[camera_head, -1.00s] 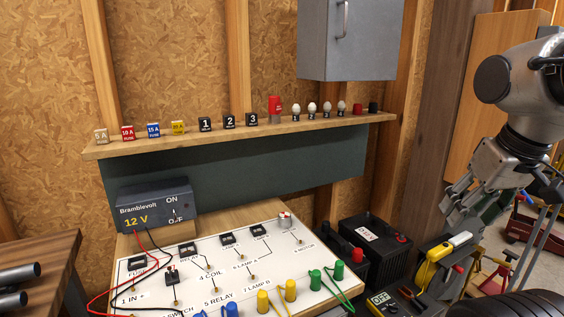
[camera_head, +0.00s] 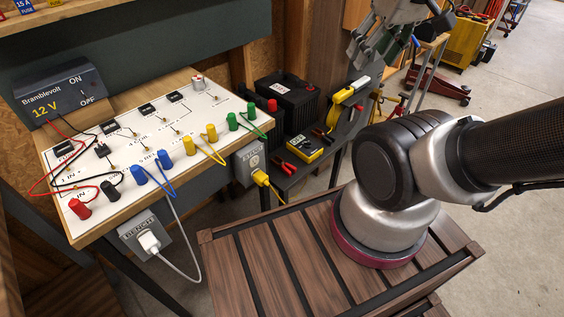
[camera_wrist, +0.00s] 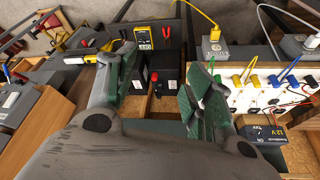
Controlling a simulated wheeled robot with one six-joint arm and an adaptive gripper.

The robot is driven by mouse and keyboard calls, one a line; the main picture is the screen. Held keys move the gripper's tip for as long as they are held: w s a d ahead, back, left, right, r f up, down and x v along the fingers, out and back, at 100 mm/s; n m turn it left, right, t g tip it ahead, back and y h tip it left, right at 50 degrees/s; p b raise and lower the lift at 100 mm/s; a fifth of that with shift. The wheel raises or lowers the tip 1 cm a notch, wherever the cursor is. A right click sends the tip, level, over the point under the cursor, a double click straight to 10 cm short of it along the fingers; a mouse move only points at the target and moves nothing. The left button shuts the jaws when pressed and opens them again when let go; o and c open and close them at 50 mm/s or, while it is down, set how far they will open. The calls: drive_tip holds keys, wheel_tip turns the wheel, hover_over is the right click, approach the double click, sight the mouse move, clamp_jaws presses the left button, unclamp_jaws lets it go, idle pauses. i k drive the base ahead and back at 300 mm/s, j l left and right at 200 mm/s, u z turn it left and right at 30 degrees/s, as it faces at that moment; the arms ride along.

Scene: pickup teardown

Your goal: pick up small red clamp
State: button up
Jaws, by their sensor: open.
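A small red clamp-like piece (camera_head: 284,168) lies on the dark bench beside the yellow multimeter (camera_head: 303,149). Red-handled pliers (camera_head: 322,135) lie just behind the meter. Both red items are small, and I cannot tell for sure which is the clamp. My gripper (camera_head: 370,47) is raised above the far end of that bench, apart from these items. In the wrist view, my gripper (camera_wrist: 160,92) has its green-padded fingers spread with nothing between them. The multimeter (camera_wrist: 145,37) shows beyond the fingers, with small red handles (camera_wrist: 107,45) beside it.
A black battery (camera_head: 287,98) with a red terminal cap stands behind the meter. A yellow tool (camera_head: 350,92) lies near the gripper. The white circuit board (camera_head: 150,150) with coloured plugs and cables is at left. A slatted wooden top (camera_head: 260,265) lies below my arm.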

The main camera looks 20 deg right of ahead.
sight(286, 167)
drive_tip(key=i+l+u, duration=0.15)
drive_tip(key=l+u, duration=0.2)
drive_tip(key=u, duration=0.15)
drive_tip(key=l+u, duration=0.65)
drive_tip(key=l, duration=1.05)
drive_tip(key=l+u, duration=0.15)
drive_tip(key=l, duration=1)
drive_tip(key=k, duration=0.05)
